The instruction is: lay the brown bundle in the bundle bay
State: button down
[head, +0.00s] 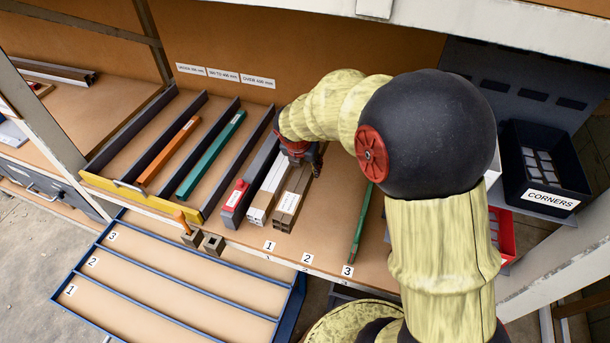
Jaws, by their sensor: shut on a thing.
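The brown bundle (288,209), several square tubes with a pale band, lies lengthwise at the middle of the bench. It is right beside a white bundle (262,200). My gripper (308,164) is shut on the brown bundle toward its far end; its fingers are partly hidden by my wrist. I cannot tell whether the bundle touches the bench or is slightly raised. No place is labelled as the bundle bay, so I cannot tell which one it is. Number labels 1, 2 and 3 run along the bench's front edge.
A divided rack (157,203) holds an orange bar (167,155) and a green bar (211,155). A grey bar with a red clamp (237,196) stands left of the bundles. A green strip (361,225) lies right. A blue-framed tray (185,262) is empty. A corners bin (546,170) stands right.

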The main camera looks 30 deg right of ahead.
jog(key=w+f, duration=0.1)
jog(key=f, duration=0.1)
jog(key=w+d+f+b, duration=0.1)
jog(key=w, duration=0.1)
jog(key=w+d+f+b, duration=0.1)
jog(key=f, duration=0.1)
jog(key=shift+w+f, duration=0.35)
jog(key=shift+w, duration=0.05)
jog(key=f, duration=0.1)
jog(key=f+b, duration=0.1)
jog(key=f, duration=0.1)
jog(key=shift+w+f+b, duration=0.25)
jog(key=shift+b, duration=0.1)
jog(key=shift+r, duration=0.1)
jog(key=c, duration=1.1)
grip_release()
jog(key=shift+s+f, duration=0.1)
jog(key=shift+f, duration=0.1)
